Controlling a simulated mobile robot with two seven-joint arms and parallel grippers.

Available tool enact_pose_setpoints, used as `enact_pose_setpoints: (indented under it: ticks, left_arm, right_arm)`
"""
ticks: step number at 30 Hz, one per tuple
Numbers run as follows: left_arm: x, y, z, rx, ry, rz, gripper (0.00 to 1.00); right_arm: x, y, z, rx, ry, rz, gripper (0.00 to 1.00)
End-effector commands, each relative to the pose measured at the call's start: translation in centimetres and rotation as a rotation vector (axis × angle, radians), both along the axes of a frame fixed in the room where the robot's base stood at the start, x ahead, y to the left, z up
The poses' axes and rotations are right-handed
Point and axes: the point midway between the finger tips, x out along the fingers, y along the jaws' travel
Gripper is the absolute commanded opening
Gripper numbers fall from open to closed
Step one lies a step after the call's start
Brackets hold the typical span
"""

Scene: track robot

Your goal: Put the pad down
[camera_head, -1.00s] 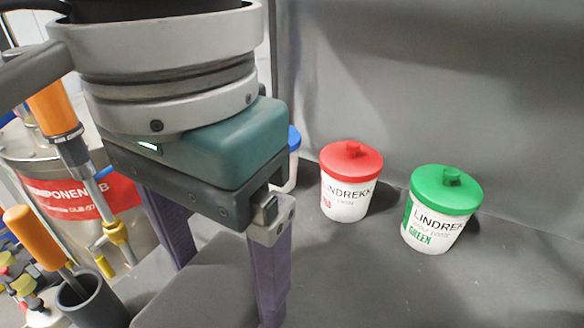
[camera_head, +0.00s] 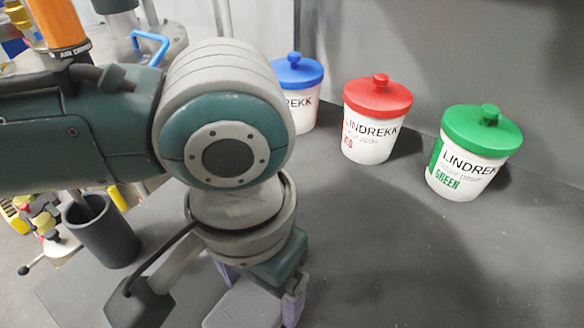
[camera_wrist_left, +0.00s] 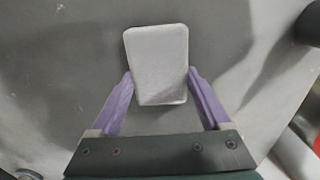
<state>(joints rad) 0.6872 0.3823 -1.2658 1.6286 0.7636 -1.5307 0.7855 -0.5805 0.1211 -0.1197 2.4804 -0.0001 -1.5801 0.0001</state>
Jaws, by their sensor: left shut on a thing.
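The pad (camera_wrist_left: 158,52) is a pale grey, rounded rectangle in the left wrist view. My left gripper (camera_wrist_left: 160,78) is shut on it, with its two purple fingers at the pad's side edges. In the head view the pad (camera_head: 243,308) shows at the bottom edge, partly cut off by the picture and partly hidden by my left wrist. It is over the dark grey worktop (camera_head: 390,260). I cannot tell whether it touches the worktop. My right gripper is not in view.
Tubs with a blue lid (camera_head: 298,72), a red lid (camera_head: 377,98) and a green lid (camera_head: 482,130) stand along the back wall. A dark cup (camera_head: 105,232) stands at the left. The worktop right of my gripper is clear.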

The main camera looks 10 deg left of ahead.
Motion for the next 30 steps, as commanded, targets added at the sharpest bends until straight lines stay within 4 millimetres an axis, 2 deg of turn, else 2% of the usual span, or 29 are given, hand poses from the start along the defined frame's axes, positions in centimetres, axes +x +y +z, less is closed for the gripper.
enact_pose_setpoints:
  ticks: [13, 14, 19, 23, 26, 30]
  left_arm:
    - [0.0, 0.0, -0.9, 0.001, 0.001, 0.001, 0.00]
    - [0.0, 0.0, -0.9, 0.001, 0.001, 0.001, 0.82]
    - [-0.1, 0.2, -1.1, 0.004, 0.001, 0.001, 1.00]
    - [-0.1, 0.3, -0.8, 0.006, 0.000, -0.001, 1.00]
    - [-0.1, 0.2, 0.7, 0.006, 0.001, 0.000, 1.00]
    - [0.0, 0.0, 4.2, 0.000, -0.002, -0.001, 1.00]
  right_arm:
    - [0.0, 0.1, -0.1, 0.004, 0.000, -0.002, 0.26]
    - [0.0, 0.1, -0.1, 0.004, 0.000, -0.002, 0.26]
    - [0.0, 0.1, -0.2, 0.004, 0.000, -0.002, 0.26]
    - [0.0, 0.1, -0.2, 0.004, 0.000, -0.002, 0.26]
    - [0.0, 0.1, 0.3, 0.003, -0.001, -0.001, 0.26]
    - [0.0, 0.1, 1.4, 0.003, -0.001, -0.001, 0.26]
